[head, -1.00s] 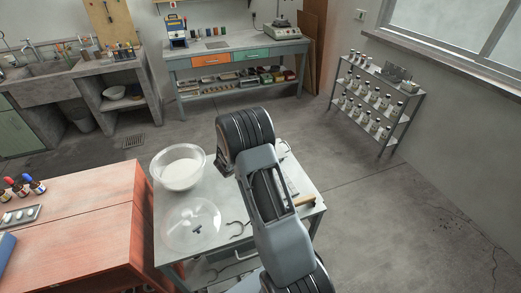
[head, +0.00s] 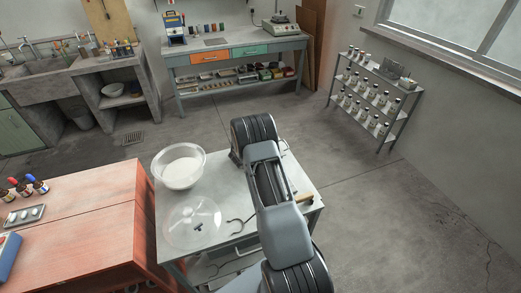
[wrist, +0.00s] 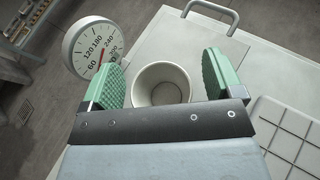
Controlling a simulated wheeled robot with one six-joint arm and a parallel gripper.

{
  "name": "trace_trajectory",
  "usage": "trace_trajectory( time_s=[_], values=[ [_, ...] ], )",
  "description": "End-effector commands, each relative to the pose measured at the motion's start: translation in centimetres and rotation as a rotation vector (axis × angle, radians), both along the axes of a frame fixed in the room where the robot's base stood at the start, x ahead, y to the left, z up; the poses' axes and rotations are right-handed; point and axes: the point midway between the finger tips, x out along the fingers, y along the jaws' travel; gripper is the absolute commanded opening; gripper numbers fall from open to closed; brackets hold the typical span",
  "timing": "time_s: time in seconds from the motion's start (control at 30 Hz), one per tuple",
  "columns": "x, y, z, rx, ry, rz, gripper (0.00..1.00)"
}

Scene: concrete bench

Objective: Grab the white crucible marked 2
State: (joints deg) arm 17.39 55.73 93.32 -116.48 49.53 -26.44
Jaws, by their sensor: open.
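A white crucible (wrist: 161,84) stands upright on the grey metal table, seen in the wrist view from above with its mouth facing me. It looks empty inside, and no number shows on the part I see. My gripper (wrist: 162,68) is open, with one green ribbed finger on each side of the crucible and a gap at both sides. The gripper's dark crossbar hides the crucible's near lower part. In the head view my arm hides the crucible and the gripper.
A round dial gauge (wrist: 91,47) stands just left of the left finger. In the head view, a bowl of white powder (head: 179,166) and a clear glass dome (head: 192,222) stand on the table's left side.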

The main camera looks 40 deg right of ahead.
Motion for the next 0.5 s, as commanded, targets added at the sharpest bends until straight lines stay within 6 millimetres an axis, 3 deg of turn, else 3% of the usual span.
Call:
trace_trajectory(
  time_s=[0.13,0.5],
  values=[
    [0.00,0.01,0.00,0.000,0.000,0.000,0.85],
    [-0.01,0.01,0.03,0.000,0.000,0.000,0.50]
  ],
)
